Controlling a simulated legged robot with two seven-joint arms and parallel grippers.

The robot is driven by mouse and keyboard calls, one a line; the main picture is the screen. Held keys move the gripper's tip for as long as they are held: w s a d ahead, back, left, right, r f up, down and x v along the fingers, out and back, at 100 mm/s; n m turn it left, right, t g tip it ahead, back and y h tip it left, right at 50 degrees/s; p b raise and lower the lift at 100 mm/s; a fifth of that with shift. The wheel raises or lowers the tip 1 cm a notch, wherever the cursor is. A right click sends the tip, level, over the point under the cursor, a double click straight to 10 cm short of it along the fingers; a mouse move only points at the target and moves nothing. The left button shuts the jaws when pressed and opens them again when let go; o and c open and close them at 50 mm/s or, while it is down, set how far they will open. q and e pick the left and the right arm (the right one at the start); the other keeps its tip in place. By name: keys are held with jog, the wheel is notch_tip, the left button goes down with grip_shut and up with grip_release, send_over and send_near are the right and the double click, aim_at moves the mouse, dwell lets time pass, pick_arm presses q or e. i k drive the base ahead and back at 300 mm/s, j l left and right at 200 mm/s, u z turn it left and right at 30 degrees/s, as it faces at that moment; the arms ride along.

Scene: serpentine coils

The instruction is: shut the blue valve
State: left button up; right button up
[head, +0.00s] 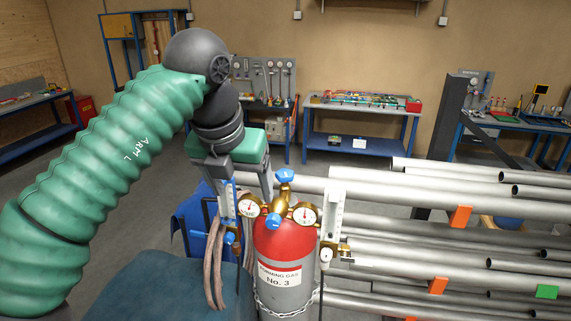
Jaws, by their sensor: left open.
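A red-topped grey gas cylinder (284,245) labelled "No. 3" stands upright at the centre of the head view. A blue valve knob (285,174) tops it. A second blue knob (273,221) sits lower, at the front of the brass regulator between two round gauges. A small blue knob (230,238) is on the left flowmeter; I cannot tell which blue knob is the task's valve. My left gripper (245,187) is open and points down, just left of the top knob and above the left gauge. My right gripper is out of view.
Flowmeters stand on both sides of the regulator, the left one (226,200) close under my gripper. Pinkish hoses (213,265) hang at left and a chain (284,308) circles the cylinder. Stacked metal pipes (430,207) crowd the right. Workbenches line the back wall.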

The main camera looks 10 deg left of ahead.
aim_at(284, 176)
jog(key=i, duration=0.9)
